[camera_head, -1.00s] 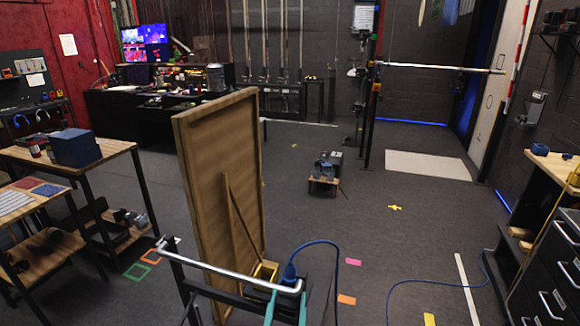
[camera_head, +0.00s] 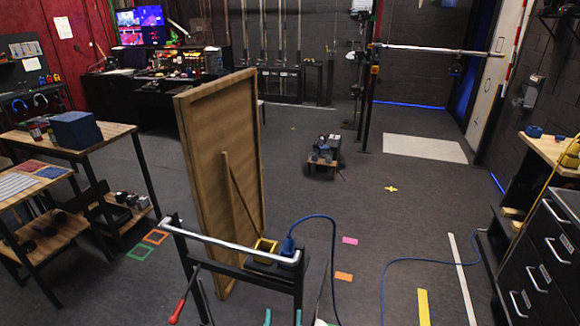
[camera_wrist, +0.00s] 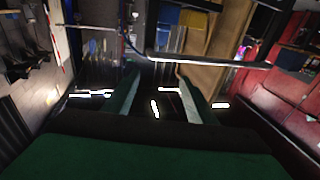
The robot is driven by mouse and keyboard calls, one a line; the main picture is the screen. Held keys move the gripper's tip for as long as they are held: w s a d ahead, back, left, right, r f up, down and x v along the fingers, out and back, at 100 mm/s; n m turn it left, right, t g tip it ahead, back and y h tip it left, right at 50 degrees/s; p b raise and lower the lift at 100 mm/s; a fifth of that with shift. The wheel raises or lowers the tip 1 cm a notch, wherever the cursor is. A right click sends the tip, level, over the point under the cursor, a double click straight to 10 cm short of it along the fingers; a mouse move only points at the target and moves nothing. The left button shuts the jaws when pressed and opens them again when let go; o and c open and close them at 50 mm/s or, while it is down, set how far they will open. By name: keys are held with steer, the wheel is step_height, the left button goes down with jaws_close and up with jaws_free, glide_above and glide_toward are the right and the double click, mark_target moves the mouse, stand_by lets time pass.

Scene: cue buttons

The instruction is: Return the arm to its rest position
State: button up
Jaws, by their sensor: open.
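My gripper (camera_head: 283,318) shows at the bottom edge of the head view as two teal fingertips standing apart. The rest of my arm is out of that view. In the wrist view my gripper (camera_wrist: 161,98) has its two green fingers spread, with nothing between them. A metal rail (camera_head: 225,244) on a black frame stands just beyond the fingertips. A yellow box (camera_head: 264,248) and a blue box (camera_head: 289,256) with a blue cable are mounted at its right end. In the wrist view the rail (camera_wrist: 215,61) lies beyond the fingers.
A tall wooden panel (camera_head: 215,160) stands behind the rail. Wooden tables with a blue box (camera_head: 76,130) are at left. A black drawer cabinet (camera_head: 545,260) is at right. A red-handled lever (camera_head: 178,308) is at lower left. Open floor lies in the middle and right.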

steer(key=s+f+g+y, duration=0.1)
steer(key=s+f, duration=0.2)
steer(key=s, duration=0.5)
steer(key=s+f+g, duration=0.1)
steer(key=s+f, duration=0.3)
steer(key=s, duration=0.5)
steer(key=s+d+r+g, duration=0.1)
steer(key=s+r, duration=0.1)
steer(key=s, duration=1.4)
steer(key=shift+s+d, duration=0.25)
steer(key=shift+d, duration=0.1)
steer(key=c, duration=0.4)
steer(key=shift+w, duration=0.15)
steer(key=shift+c, duration=0.5)
